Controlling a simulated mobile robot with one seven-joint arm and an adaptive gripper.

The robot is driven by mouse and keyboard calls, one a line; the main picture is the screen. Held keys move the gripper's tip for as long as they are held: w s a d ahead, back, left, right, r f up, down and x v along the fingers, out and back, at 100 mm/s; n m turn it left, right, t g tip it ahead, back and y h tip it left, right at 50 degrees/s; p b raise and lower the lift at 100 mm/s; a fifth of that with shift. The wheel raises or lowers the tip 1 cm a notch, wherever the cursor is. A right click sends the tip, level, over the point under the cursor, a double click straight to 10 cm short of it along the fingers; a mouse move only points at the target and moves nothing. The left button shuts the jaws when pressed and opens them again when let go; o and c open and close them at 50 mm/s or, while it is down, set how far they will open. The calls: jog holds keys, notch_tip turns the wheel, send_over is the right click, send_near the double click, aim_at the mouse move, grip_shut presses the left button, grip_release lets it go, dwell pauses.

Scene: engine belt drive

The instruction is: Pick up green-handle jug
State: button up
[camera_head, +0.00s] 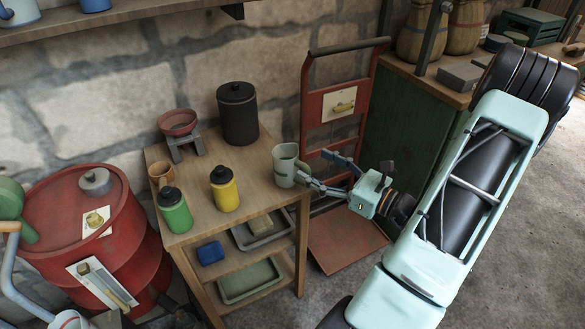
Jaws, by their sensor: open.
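The jug (284,166) is pale grey-white and stands upright at the right edge of the small wooden table's top. A greenish handle shows on its right side, facing my gripper. My gripper (313,166) reaches in from the right, with its fingers spread apart. The fingertips are close to the handle side of the jug. One finger is farther back and the other nearer the front. I cannot tell whether the handle lies between the fingertips or whether either finger touches it.
The wooden table (241,211) also holds a green bottle (175,213), a yellow bottle (225,191), a brown cup (161,175), a scale with a red bowl (177,123) and a black canister (238,114). A red hand truck (309,105) stands behind my gripper. A red drum (128,236) is at left.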

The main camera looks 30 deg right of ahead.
jog(key=x, duration=0.8)
jog(key=shift+a+f+b, duration=0.3)
jog(key=shift+a+b, duration=0.05)
jog(key=shift+b, duration=0.05)
jog(key=c, duration=1.3)
jog(key=shift+o, duration=0.2)
jog(key=shift+r, duration=0.15)
jog(key=shift+r, duration=0.55)
notch_tip(320, 180, up, 8)
jog(key=p, duration=0.3)
send_over(297, 160)
jog(key=s+a, duration=0.2)
jog(key=s, duration=0.1)
jog(key=s+a+r+p, duration=0.1)
jog(key=s+r+p, duration=0.2)
jog(key=s+p, duration=0.3)
jog(key=s, duration=0.2)
jog(key=shift+s+a+r, duration=0.35)
jog(key=shift+s+r, duration=0.05)
